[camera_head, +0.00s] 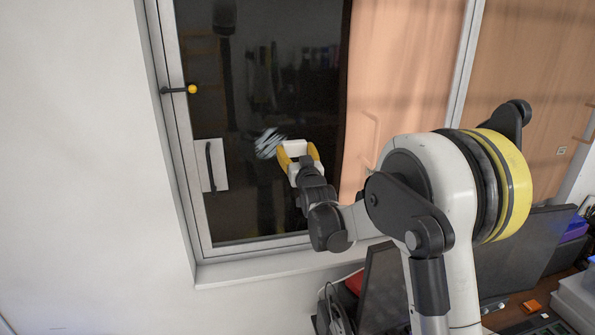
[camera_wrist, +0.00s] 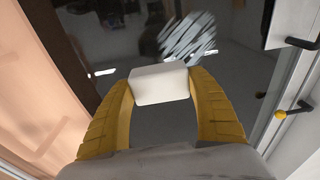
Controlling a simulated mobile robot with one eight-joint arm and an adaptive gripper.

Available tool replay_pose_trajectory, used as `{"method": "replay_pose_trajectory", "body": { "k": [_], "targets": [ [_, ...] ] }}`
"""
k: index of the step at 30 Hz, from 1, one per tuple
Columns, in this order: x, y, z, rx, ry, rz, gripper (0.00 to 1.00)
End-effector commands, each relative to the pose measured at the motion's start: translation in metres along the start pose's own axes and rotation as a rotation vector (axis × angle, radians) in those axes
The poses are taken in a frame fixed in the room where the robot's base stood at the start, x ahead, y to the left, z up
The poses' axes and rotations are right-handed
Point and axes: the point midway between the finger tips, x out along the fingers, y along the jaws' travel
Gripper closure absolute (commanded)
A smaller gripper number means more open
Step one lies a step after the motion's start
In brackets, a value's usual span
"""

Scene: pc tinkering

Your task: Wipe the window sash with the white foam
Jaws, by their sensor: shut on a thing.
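My gripper (camera_head: 299,158) is shut on the white foam (camera_head: 295,148), a small block between its yellow fingers. In the wrist view the foam (camera_wrist: 160,84) sits squarely between the fingertips. The window sash (camera_head: 184,122) has a light frame around a dark pane, left of my arm. The foam is in front of the pane; I cannot tell whether it touches the glass. A patch of whitish streaks (camera_head: 269,143) is on the pane just left of the foam. In the wrist view the streaks (camera_wrist: 187,38) lie just beyond the foam, to the upper right.
A dark handle on a pale plate (camera_head: 211,166) and a yellow-knobbed latch (camera_head: 192,89) stick out at the sash's left side. An orange-tan panel (camera_head: 400,80) covers the right. A dark monitor (camera_head: 384,290) and desk clutter stand below my arm.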

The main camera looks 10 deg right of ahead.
Motion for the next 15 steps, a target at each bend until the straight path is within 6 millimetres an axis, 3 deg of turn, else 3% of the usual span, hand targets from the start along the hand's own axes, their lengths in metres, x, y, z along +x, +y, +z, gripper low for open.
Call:
{"method": "replay_pose_trajectory", "body": {
  "k": [4, 15],
  "targets": [
    [0.006, 0.0, -0.013, 0.0, 0.018, 0.0, 0.76],
    [0.042, 0.0, -0.009, 0.0, 0.019, 0.0, 0.76]
  ]
}}
